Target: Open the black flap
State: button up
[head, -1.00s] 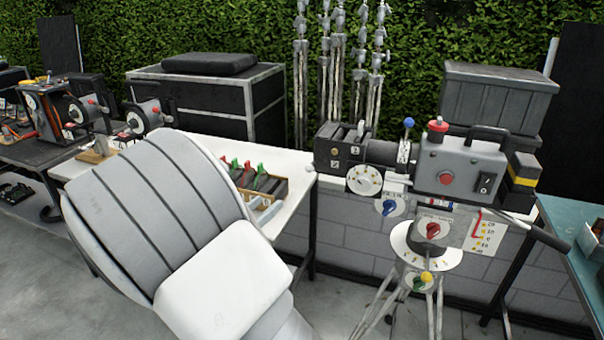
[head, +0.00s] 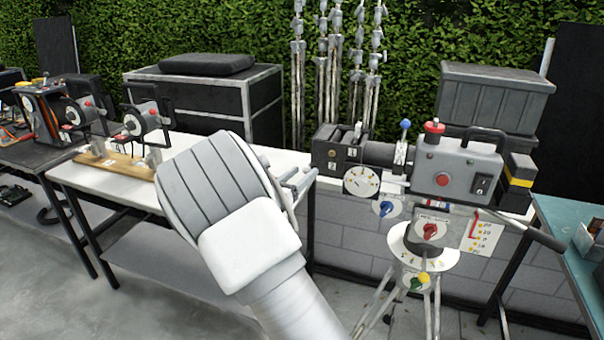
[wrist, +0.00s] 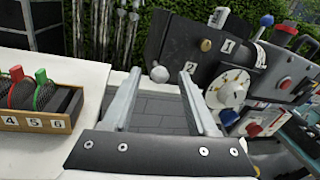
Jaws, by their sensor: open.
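The camera rig (head: 455,170) stands on a tripod at the right in the head view. At its front is a black box (head: 324,152) with small number plates. In the wrist view this black front (wrist: 172,38) shows plates 1 and 2, a brass knob and a pale ball knob (wrist: 159,74). Which black panel is the flap is not certain. My gripper (head: 302,182) is open and empty, left of and slightly below the black box in the head view. In the wrist view its fingers (wrist: 160,76) point at the black front, with the ball knob appearing between the tips.
A white table (head: 110,172) lies under my arm. A crate (wrist: 35,121) with red and green items sits at the left in the wrist view. Light stands (head: 300,95) rise behind. A dial (head: 362,182) and a blue-topped lever (head: 405,125) are close to the black box.

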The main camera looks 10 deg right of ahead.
jog(key=shift+w+d, duration=0.15)
jog(key=shift+w, duration=0.05)
grip_shut()
dwell(1.4)
